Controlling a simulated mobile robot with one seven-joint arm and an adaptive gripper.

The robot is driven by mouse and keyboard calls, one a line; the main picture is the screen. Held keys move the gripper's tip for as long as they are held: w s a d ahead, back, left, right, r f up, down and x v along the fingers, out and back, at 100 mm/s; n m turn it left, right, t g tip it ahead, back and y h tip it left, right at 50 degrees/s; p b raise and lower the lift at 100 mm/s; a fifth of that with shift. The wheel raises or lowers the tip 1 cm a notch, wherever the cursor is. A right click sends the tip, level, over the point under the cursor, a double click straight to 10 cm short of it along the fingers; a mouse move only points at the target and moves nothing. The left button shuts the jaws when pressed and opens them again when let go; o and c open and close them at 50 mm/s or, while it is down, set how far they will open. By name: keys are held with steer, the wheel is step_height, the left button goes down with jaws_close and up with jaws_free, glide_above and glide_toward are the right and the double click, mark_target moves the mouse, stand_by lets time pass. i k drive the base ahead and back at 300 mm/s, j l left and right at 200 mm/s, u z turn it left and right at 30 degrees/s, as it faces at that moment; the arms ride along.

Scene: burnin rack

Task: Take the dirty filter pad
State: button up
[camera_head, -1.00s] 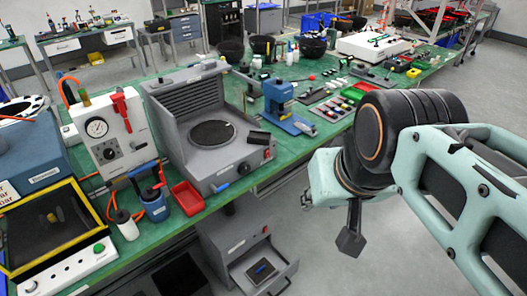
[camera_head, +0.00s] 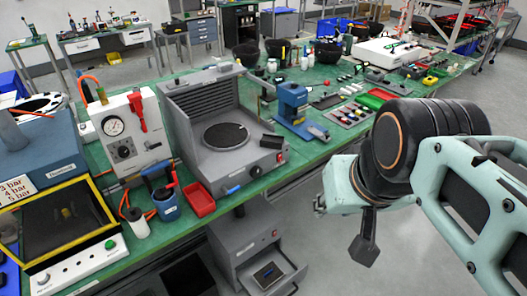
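A dark square pad (camera_head: 268,272) lies in the open drawer (camera_head: 292,277) of a grey cabinet (camera_head: 232,240) under the green bench. It looks like the filter pad, but it is too small to tell how dirty it is. My gripper (camera_head: 364,248) is partly in view at the right of the picture. One dark finger-like part hangs down below my teal wrist, and the rest is hidden. It shows to the right of the drawer, apart from it, with nothing visibly held.
A grey louvred machine (camera_head: 194,95) with a round dark plate stands on the green bench above the cabinet. A red tray (camera_head: 200,200) and a blue pump (camera_head: 165,203) are near the bench's front edge (camera_head: 300,165). Grey floor is clear right of the drawer.

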mark_target(268, 276)
steer(key=k, duration=0.9)
steer(key=k+u, duration=0.2)
steer(key=u, duration=0.15)
steer(key=k+u, duration=0.15)
steer(key=u, duration=0.25)
steer(key=i+l+u, duration=0.1)
steer(key=u, duration=0.2)
steer(key=i+l+u, duration=0.1)
steer(key=l+u, duration=0.2)
steer(key=i+l, duration=0.15)
steer(key=l, duration=0.2)
steer(key=i+l, duration=0.1)
steer(key=l, duration=0.3)
steer(key=i+l, duration=0.15)
steer(key=l, duration=0.2)
steer(key=i+l, duration=0.1)
steer(key=l, duration=0.3)
steer(key=i+l, duration=0.15)
steer(key=l, duration=0.2)
steer(key=i+l, duration=0.1)
steer(key=l, duration=0.3)
steer(key=i+l, duration=0.15)
steer(key=l, duration=0.2)
steer(key=i+l, duration=0.1)
steer(key=l, duration=0.3)
